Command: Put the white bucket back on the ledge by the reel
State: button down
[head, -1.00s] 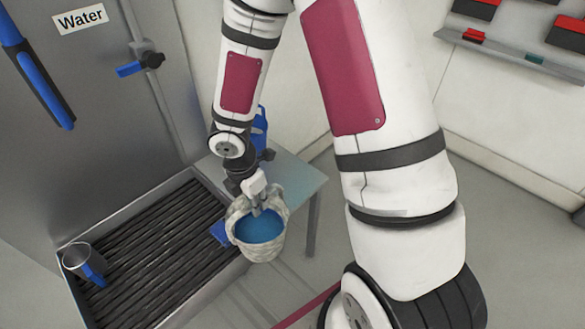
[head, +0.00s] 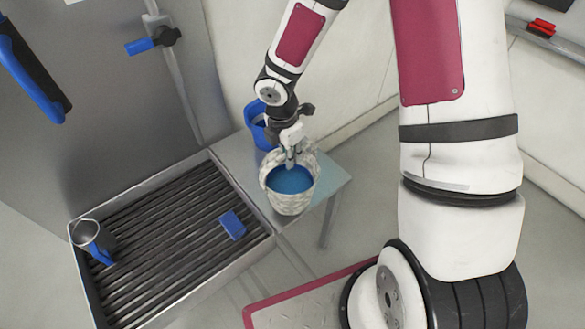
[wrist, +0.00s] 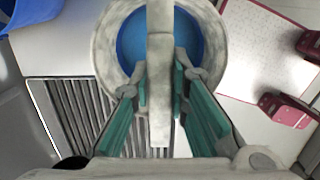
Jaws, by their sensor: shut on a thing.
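The white bucket (head: 290,204) has a mottled wall and holds blue liquid. My gripper (head: 290,160) is above it, shut on its handle. In the wrist view the handle (wrist: 160,50) runs between the teal finger pads, and the bucket's round rim (wrist: 104,42) lies beyond them. The bucket looks upright. In the head view it overlaps the front part of the pale ledge (head: 332,182), right of the grate; whether it touches the ledge I cannot tell. I cannot make out a reel.
A blue container (head: 256,122) stands at the ledge's back, close behind my gripper. The dark slatted grate (head: 165,235) on the left bears a blue block (head: 232,225) and a metal mug with blue handle (head: 92,240). A blue-handled valve (head: 150,42) is on the wall.

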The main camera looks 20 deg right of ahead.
jog(key=w, duration=0.2)
jog(key=w+d, duration=0.1)
jog(key=w, duration=0.4)
jog(key=shift+w+d+f, duration=0.15)
jog(key=shift+d+f, duration=0.15)
jog(key=shift+d, duration=0.05)
jog(key=shift+f+p, duration=0.45)
jog(key=shift+f, duration=1.4)
jog(key=c, duration=1.5)
grip_release()
jog(key=shift+f, duration=0.1)
jog(key=shift+c, duration=0.2)
